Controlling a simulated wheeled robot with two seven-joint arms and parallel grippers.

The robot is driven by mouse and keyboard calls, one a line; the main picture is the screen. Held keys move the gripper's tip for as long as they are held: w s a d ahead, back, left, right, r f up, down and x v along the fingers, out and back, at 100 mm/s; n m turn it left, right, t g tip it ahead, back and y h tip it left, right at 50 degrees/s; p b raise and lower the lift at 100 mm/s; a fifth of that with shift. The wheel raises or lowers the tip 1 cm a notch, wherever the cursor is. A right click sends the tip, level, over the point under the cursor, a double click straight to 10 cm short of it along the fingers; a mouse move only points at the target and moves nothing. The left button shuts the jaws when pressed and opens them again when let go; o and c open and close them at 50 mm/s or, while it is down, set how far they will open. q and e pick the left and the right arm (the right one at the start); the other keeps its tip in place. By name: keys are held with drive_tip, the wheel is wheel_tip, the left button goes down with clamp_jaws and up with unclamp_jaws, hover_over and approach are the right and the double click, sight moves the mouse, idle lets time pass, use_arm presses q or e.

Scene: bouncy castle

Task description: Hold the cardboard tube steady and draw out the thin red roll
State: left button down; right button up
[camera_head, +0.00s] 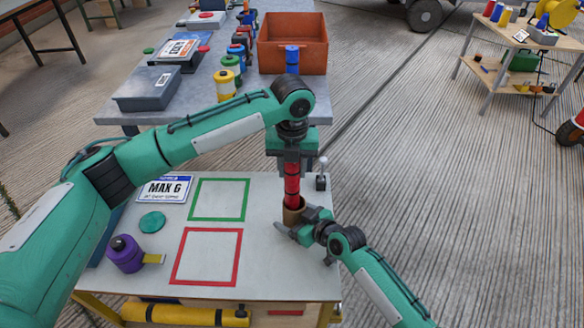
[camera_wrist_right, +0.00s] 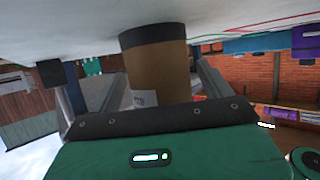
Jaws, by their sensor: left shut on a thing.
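The brown cardboard tube (camera_head: 293,216) stands upright at the table's right side. In the right wrist view the tube (camera_wrist_right: 158,75) shows large, with a dark band at one end. The thin red roll (camera_head: 292,185) rises upright from the tube's mouth; its lower end is hidden there. My left gripper (camera_head: 291,158) points down, shut on the upper part of the roll above the tube. My right gripper (camera_head: 304,226) is low at the tube, with a finger on each side; whether both fingers press on it I cannot tell.
A small grey post (camera_head: 322,175) stands near the tube. Behind is another table with an orange bin (camera_head: 292,43).

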drive_tip(key=v, duration=1.2)
